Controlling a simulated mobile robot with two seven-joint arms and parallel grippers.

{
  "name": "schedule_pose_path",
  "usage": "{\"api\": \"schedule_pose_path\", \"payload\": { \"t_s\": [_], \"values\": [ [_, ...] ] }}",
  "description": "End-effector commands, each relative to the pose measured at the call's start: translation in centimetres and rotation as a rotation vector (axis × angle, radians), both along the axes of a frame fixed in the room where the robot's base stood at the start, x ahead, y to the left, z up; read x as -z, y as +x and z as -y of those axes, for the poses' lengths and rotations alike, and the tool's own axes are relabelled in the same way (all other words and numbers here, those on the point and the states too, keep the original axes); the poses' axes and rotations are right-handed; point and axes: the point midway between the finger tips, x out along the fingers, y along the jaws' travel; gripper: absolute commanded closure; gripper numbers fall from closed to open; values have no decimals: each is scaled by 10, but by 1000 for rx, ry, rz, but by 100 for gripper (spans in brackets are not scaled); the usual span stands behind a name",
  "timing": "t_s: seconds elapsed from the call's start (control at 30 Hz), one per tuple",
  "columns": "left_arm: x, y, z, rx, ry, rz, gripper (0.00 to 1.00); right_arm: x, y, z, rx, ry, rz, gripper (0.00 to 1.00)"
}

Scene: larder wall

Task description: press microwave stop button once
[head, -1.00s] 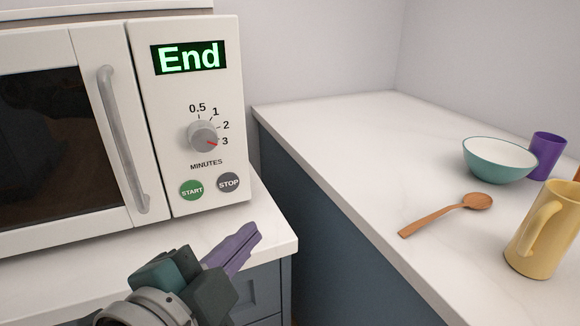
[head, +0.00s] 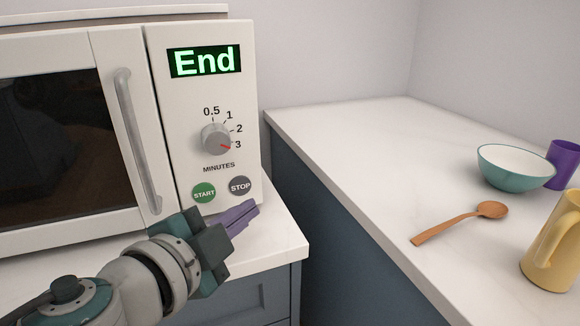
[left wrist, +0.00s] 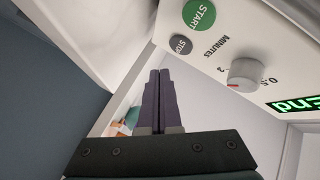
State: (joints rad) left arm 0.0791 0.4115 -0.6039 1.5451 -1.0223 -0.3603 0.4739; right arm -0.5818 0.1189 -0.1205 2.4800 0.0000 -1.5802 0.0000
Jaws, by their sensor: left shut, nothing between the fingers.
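The white microwave (head: 187,120) stands on the left counter, its door closed and its green display (head: 205,61) reading "End". The grey round STOP button (head: 240,186) is at the lower right of its panel, beside the green START button (head: 204,193). The dial (head: 215,139) points to about 3. My left gripper (head: 254,207) is shut and empty, its purple fingers just below the STOP button in the head view. In the left wrist view the fingertips (left wrist: 159,76) are near the STOP button (left wrist: 180,45), with a visible gap. My right gripper is out of view.
The right counter holds a teal bowl (head: 514,168), a wooden spoon (head: 459,223), a yellow mug (head: 553,245) and a purple cup (head: 563,165). A gap lies between the two counters. The microwave handle (head: 138,140) juts out left of the panel.

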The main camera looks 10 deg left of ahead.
Motion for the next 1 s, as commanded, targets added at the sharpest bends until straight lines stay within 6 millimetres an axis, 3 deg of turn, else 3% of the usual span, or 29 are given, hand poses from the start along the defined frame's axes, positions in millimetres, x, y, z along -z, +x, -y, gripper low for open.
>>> {"api": "schedule_pose_path", "payload": {
  "t_s": [0.3, 1.0],
  "values": [
    [0, 19, -13, -1, -1, 2, 100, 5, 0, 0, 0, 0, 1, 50],
    [0, 20, -13, -1, -1, 1, 100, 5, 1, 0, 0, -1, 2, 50]
  ]
}}
